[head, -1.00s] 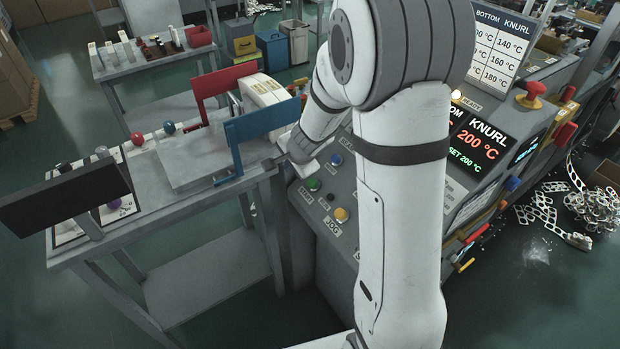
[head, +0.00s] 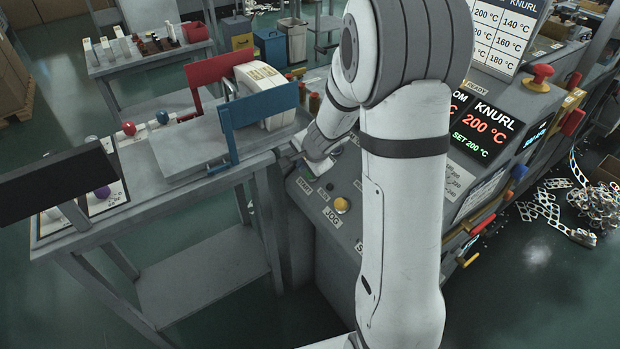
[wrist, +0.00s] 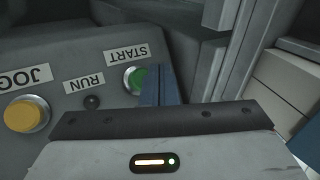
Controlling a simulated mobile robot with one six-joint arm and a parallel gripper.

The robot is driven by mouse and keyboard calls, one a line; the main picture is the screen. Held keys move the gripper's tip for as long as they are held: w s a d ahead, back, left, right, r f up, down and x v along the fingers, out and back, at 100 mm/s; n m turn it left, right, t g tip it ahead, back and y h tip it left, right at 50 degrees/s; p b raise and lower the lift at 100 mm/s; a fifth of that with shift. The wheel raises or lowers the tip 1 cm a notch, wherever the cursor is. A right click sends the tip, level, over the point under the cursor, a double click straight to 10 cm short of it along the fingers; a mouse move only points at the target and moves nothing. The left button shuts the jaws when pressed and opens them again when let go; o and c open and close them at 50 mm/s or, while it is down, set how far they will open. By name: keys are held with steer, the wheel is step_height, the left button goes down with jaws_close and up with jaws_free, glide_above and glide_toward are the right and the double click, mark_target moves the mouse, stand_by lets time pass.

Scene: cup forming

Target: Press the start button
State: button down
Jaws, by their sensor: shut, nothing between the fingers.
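In the head view my gripper (head: 305,163) is low over the panel's left end, just behind the START label (head: 304,187), and hides the green button.
A yellow JOG button (wrist: 26,114) and a small dark RUN lamp (wrist: 92,102) sit on the same panel. A table with a blue plate (head: 258,106) and a red plate (head: 219,70) stands left of the panel. A red mushroom button (head: 541,76) is at the right.

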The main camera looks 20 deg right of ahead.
mark_target(309, 176)
steer(key=shift+w+d+f+b, duration=0.15)
steer(key=shift+d+f+b, duration=0.15)
steer(key=shift+d+f, duration=0.15)
steer(key=shift+f, duration=0.15)
stand_by(1.6)
steer(key=shift+d+f+b, duration=0.15)
steer(key=shift+f+b, duration=0.1)
steer(key=shift+b, duration=0.2)
steer(key=shift+w+d+f+b, duration=0.1)
steer(key=shift+d+f+b, duration=0.2)
steer(key=shift+f+b, duration=0.2)
stand_by(0.6)
steer(key=shift+r, duration=0.15)
steer(key=shift+a+r+p, duration=0.5)
steer(key=shift+r+p, duration=0.15)
steer(key=shift+r, duration=0.05)
steer(key=shift+r, duration=0.1)
